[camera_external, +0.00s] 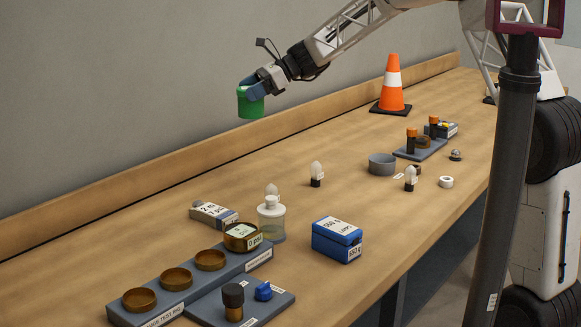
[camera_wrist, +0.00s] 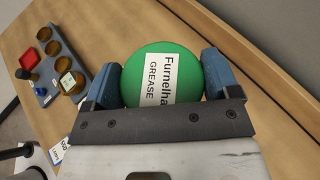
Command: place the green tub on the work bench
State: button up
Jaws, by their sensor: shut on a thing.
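The green tub (camera_external: 251,105) is held in the air above the rear part of the work bench (camera_external: 250,166), near the back ledge. My gripper (camera_external: 252,88) is shut on the tub from above, with one blue finger on each side. In the wrist view the tub's round green lid (camera_wrist: 189,60) fills the space between the two fingers (camera_wrist: 163,82). A white label on the lid reads "Furnelha... GREASE". The tub looks about upright and apart from the bench.
A traffic cone (camera_external: 392,86) stands at the back right. A grey rack with brown cups (camera_external: 177,279), a pump bottle (camera_external: 271,220) and a blue box (camera_external: 337,239) are at the front. Small bulbs and a grey ring (camera_external: 382,164) stand mid-right. The bench's back middle is clear.

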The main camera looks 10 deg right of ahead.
jog(key=w+d+m+t, duration=0.2)
jog(key=w+d, duration=0.1)
jog(key=d, duration=1)
jog(key=w+d+m+t, duration=0.2)
jog(key=w+d, duration=0.1)
jog(key=d, duration=0.9)
notch_tip(320, 180, down, 18)
jog(key=shift+s+d, duration=0.2)
jog(key=shift+d, duration=0.1)
jog(key=shift+w, duration=0.15)
jog(key=w+a, duration=0.2)
jog(key=w, duration=0.5)
jog(key=w+a+f, duration=0.1)
jog(key=w+a, duration=0.1)
jog(key=w, duration=0.6)
jog(key=shift+f, duration=0.25)
jog(key=shift+w+a, duration=0.1)
jog(key=shift+f, duration=0.1)
jog(key=shift+f, duration=1.65)
jog(key=shift+f, duration=0.15)
